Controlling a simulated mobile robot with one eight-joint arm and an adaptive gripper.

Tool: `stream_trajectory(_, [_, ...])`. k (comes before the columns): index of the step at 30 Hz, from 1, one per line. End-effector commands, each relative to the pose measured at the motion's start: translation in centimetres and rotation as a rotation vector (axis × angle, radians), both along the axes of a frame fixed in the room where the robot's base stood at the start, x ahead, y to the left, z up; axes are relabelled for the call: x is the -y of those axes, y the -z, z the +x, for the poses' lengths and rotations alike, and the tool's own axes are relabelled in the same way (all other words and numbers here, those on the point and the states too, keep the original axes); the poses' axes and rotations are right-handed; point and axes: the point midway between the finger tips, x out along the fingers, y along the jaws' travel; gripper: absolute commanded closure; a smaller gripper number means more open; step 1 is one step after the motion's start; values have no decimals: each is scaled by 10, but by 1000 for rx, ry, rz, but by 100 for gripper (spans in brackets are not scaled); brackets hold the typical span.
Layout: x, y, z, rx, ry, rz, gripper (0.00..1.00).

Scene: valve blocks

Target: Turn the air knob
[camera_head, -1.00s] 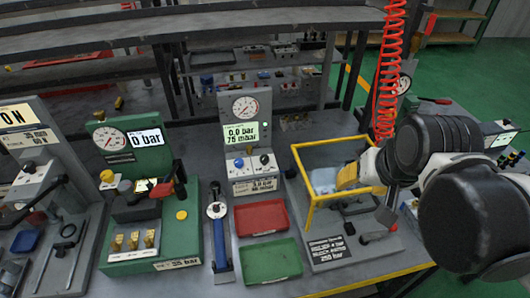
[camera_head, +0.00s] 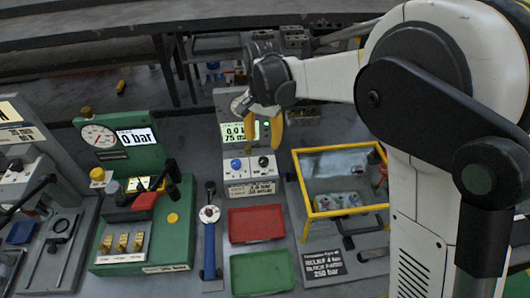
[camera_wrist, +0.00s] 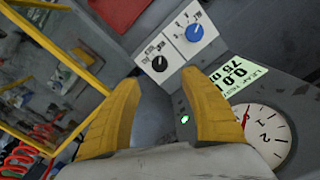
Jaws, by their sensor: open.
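The grey test panel (camera_head: 230,133) holds a blue knob (camera_head: 236,164) and a black knob (camera_head: 262,162) on a white plate. The label of neither knob is readable, so I cannot tell which is the air knob. In the wrist view the blue knob (camera_wrist: 194,33) lies beyond the right fingertip and the black knob (camera_wrist: 159,63) lies beyond the gap between the fingers. My gripper (camera_head: 264,138) is open and empty, in front of the panel and above the knobs. Its yellow fingers also show in the wrist view (camera_wrist: 160,80), apart from both knobs.
A yellow-framed box (camera_head: 309,180) stands right of the panel. A red tray (camera_head: 256,224) and a green tray (camera_head: 262,273) lie in front. A green gauge station (camera_head: 145,250) stands to the left. The panel's round gauge (camera_wrist: 262,128) and lit display (camera_wrist: 238,80) are close to my gripper.

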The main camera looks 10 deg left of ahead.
Motion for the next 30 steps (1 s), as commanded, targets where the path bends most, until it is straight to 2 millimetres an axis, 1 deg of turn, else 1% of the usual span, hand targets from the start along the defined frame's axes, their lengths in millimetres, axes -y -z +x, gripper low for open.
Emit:
stream_trajectory(1, [0,10,0,0,0,0,48])
stream_trajectory(6, [0,46,0,1,-1,1,48])
stream_trajectory(9, [0,65,0,1,-1,1,48])
stream_trajectory(12, [1,80,0,1,-1,1,48])
stream_trajectory(15, [1,91,0,1,-1,1,48])
stream_trajectory(18, [1,96,0,1,-1,1,48])
stream_trajectory(26, [1,97,0,2,-1,2,48])
stream_trajectory(27, [1,97,0,2,-1,2,50])
stream_trajectory(29, [1,97,0,2,-1,2,68])
stream_trajectory(30, [1,97,0,2,-1,2,80])
